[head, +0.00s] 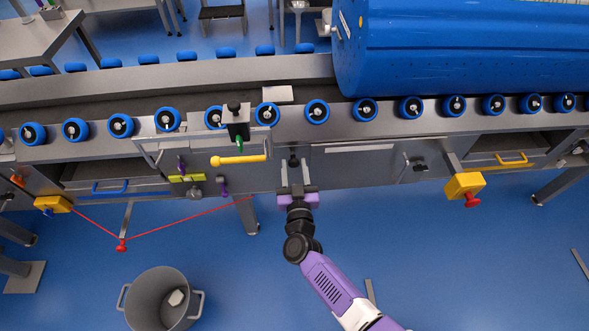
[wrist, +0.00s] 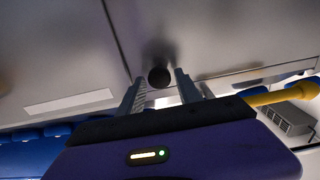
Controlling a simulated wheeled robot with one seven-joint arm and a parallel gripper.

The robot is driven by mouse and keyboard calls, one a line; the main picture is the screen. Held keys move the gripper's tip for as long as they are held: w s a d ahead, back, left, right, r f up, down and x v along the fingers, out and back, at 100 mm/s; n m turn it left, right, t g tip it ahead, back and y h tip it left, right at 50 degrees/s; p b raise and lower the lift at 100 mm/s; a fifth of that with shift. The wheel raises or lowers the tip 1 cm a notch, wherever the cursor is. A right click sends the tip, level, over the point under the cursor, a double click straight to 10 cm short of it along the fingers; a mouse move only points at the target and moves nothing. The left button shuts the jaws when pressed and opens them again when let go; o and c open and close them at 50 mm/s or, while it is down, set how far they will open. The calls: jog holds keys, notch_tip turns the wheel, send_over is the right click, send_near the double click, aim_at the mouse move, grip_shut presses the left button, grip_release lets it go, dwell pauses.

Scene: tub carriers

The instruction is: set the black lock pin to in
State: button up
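A round black knob, which looks like the lock pin (wrist: 159,76), sits on the grey front panel. It also shows in the head view (head: 293,161), at the tips of my gripper. My gripper (head: 294,174) is open, with its two grey fingers pointing at the panel. In the wrist view my gripper (wrist: 160,80) has one fingertip on each side of the knob, with gaps visible. I cannot tell whether the knob lies between the tips or just beyond them. The pin's shaft is hidden behind the knob, so how far it sticks out cannot be told.
A yellow handle (head: 238,160) and a black block with a knob (head: 236,122) are left of my gripper. A pale label strip (head: 360,148) is to its right. A blue drum (head: 450,50) lies on the roller conveyor. A grey bin (head: 150,300) stands on the floor.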

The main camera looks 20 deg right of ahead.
jog(key=shift+o, duration=0.5)
jog(key=p+v, duration=0.1)
jog(key=v, duration=0.7)
jog(key=shift+p, duration=0.4)
jog(key=shift+w, duration=0.1)
